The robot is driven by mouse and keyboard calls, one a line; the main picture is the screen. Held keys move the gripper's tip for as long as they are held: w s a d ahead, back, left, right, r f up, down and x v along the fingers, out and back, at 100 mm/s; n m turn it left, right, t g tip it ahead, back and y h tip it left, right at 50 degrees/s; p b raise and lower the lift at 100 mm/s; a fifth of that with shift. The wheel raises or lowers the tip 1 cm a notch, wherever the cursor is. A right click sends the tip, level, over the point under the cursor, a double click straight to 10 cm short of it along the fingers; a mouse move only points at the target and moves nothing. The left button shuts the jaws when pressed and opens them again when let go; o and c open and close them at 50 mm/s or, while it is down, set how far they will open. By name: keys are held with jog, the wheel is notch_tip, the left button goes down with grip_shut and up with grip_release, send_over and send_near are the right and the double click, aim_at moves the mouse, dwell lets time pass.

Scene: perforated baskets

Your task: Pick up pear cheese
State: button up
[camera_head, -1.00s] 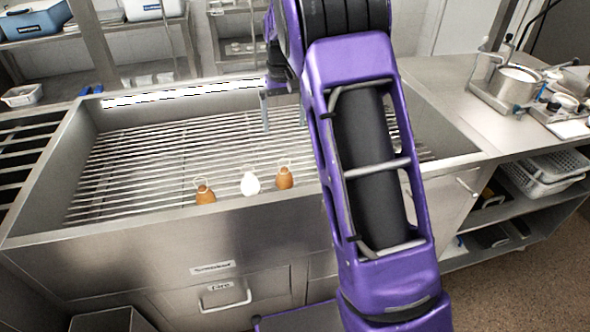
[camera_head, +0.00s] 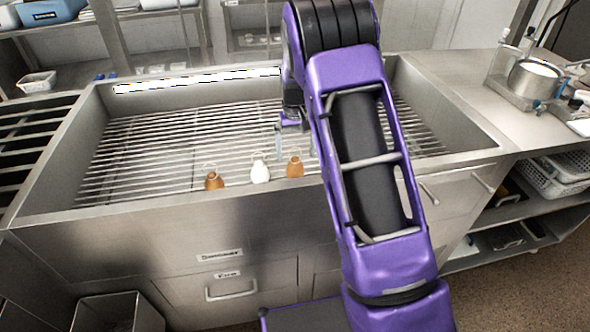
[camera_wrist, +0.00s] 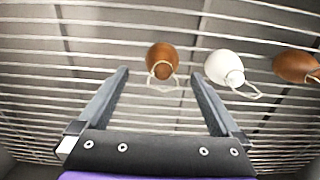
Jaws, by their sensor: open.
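Two brown pear cheeses and a white one stand in a row on the metal rods near the front of the basin. In the head view they are the left brown one (camera_head: 214,181), the white one (camera_head: 260,172) and the right brown one (camera_head: 294,167). My gripper (camera_head: 297,143) is open and empty, just behind and above the right brown one. In the wrist view my gripper (camera_wrist: 159,74) has a brown pear cheese (camera_wrist: 162,57) with a string loop ahead, between the lines of its fingers. The white one (camera_wrist: 223,66) and another brown one (camera_wrist: 295,66) lie to the right.
The rod grid (camera_head: 150,150) sits inside a steel basin with raised walls (camera_head: 110,211). The rods behind the pear cheeses are clear. A counter with a pot (camera_head: 533,78) is at the right. A bin (camera_head: 118,312) stands at the lower left.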

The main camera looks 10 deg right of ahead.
aim_at(295, 161)
notch_tip(295, 161, down, 4)
jog(key=shift+s+a+f+b, duration=0.1)
jog(key=shift+a+f+b, duration=0.1)
jog(key=shift+b, duration=0.15)
jog(key=shift+r, duration=0.1)
jog(key=c, duration=1.5)
jog(key=shift+r+p, duration=0.85)
jog(key=shift+r, duration=4.15)
jog(key=shift+c, duration=0.2)
